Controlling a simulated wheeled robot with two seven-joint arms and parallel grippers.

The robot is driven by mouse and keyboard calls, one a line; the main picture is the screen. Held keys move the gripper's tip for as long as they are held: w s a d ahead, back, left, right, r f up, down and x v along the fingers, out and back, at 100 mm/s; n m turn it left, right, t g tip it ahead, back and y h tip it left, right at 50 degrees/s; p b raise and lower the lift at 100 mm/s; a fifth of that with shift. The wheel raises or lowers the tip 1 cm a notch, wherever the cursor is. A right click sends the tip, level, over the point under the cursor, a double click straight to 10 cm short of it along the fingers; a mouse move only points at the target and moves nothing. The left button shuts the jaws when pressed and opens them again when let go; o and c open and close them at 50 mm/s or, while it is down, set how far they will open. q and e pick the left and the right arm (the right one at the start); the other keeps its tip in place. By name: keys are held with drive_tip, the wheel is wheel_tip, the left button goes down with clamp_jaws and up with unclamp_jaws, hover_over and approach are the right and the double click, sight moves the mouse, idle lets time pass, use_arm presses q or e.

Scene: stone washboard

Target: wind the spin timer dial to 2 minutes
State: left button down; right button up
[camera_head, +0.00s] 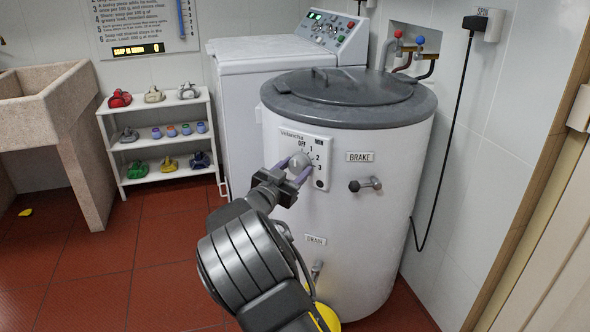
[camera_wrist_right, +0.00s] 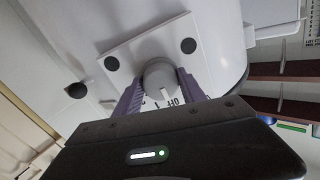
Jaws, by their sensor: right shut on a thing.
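The spin timer dial (camera_head: 299,162) is a grey round knob on a white panel (camera_head: 320,181) on the front of the white spinner drum (camera_head: 350,240). The panel is marked OFF, 1, 2 and 3 around the dial. My right gripper (camera_head: 292,169) is shut on the dial, one purple finger on each side. The right wrist view shows the dial (camera_wrist_right: 159,75) between the fingers (camera_wrist_right: 160,88), with a white pointer line near the OFF lettering. Which mark the pointer meets is hard to tell. My left gripper is not in view.
A brake handle (camera_head: 366,184) sticks out right of the panel, and a drain tap (camera_head: 317,268) sits below. A yellow object (camera_head: 327,318) stands on the floor beneath. A white washing machine (camera_head: 250,75) adjoins the drum; a shelf (camera_head: 160,145) stands left.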

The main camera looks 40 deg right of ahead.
drive_tip(key=c, duration=0.5)
drive_tip(key=shift+o, duration=0.2)
drive_tip(key=shift+m, duration=0.3)
drive_tip(key=shift+f+m+b, duration=0.1)
drive_tip(key=shift+m+b, duration=0.55)
drive_tip(key=shift+m, duration=0.55)
drive_tip(key=m+b, duration=0.1)
drive_tip(key=m, duration=0.1)
drive_tip(key=shift+m, duration=0.3)
drive_tip(key=m+b, duration=0.3)
drive_tip(key=shift+f+m, duration=0.1)
drive_tip(key=shift+m, duration=0.2)
drive_tip(key=shift+m+h+b, duration=0.3)
drive_tip(key=shift+m+b, duration=0.8)
drive_tip(key=shift+m, duration=0.3)
drive_tip(key=shift+w+r, duration=0.1)
drive_tip(key=shift+r, duration=0.1)
